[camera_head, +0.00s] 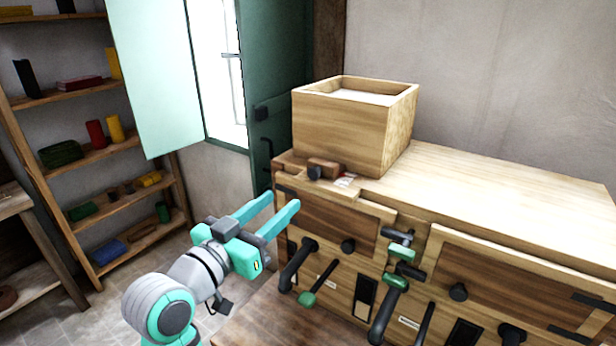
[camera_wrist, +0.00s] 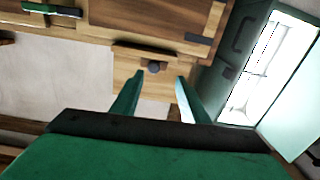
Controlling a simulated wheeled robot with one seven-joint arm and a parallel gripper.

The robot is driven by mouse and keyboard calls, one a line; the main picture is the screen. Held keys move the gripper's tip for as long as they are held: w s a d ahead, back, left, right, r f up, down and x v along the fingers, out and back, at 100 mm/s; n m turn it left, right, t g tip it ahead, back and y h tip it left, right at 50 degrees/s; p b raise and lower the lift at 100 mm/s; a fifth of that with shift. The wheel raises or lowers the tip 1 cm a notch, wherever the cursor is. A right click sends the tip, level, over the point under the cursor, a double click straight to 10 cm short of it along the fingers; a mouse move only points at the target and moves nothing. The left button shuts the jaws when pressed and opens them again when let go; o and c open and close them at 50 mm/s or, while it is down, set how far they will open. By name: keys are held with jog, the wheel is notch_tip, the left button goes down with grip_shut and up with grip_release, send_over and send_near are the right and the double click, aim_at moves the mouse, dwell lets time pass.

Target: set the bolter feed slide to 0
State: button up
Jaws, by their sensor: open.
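What looks like the feed slide (camera_head: 325,167) is a small brown wooden block with a dark round knob. It sits at the foot of the wooden hopper box (camera_head: 340,130), on the cabinet top's left front edge. A small white and red mark lies beside it; its figures are too small to read. My gripper (camera_head: 283,201) is open and empty, its teal fingers pointing toward the cabinet, lower left of the slide. In the wrist view, the slide's knob (camera_wrist: 153,67) shows near and between the fingertips (camera_wrist: 162,77), seemingly apart from them.
The cabinet front has dark knobs and several levers, some with green grips (camera_head: 397,281). A teal shutter (camera_head: 277,70) stands by the window, left of the hopper. Shelves (camera_head: 95,155) with coloured items stand at the left. The cabinet top (camera_head: 490,190) is clear to the right.

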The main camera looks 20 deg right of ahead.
aim_at(312, 174)
jog(key=shift+m+g, duration=0.3)
jog(key=shift+m, duration=0.2)
jog(key=x, duration=0.3)
jog(key=r+x, duration=0.1)
jog(key=x, duration=0.3)
jog(key=r+x, duration=0.1)
jog(key=x, duration=0.2)
jog(key=shift+s+d, duration=0.15)
jog(key=shift+d, duration=0.35)
grip_shut()
